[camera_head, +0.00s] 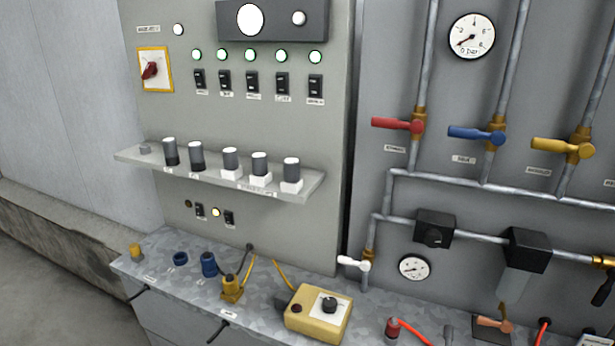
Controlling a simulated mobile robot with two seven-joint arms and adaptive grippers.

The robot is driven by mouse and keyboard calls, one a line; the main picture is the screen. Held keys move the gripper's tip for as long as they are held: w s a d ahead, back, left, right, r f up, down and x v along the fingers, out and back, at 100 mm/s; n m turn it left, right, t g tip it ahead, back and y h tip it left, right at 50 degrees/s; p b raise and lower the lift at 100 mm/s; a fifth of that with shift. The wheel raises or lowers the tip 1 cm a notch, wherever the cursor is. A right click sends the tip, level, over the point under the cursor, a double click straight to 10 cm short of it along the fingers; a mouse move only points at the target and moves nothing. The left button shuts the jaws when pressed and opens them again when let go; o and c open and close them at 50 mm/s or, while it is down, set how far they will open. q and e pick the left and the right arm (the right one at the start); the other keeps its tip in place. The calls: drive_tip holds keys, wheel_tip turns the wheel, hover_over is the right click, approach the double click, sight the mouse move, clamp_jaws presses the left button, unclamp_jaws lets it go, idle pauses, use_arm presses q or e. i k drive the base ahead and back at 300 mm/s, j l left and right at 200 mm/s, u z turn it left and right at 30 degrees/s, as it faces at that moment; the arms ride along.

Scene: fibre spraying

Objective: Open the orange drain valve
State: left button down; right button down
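An orange lever handle (494,324) shows near the bottom edge, right of centre, and looks like the drain valve. It sits below a black-topped filter with a grey bowl (515,284), close to a small brass fitting (503,309). The handle lies roughly level, slanting slightly in the picture; I cannot tell its valve position. The lower part of the valve is hard to make out near the frame's edge. Neither of my grippers is in view.
A metal ledge (190,290) runs below the panels, with a yellow control box (319,314) and a red-ended hose (393,328). A black regulator (434,230) is left of the filter.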

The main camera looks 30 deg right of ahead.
sight(505, 325)
drive_tip(key=z, duration=2.05)
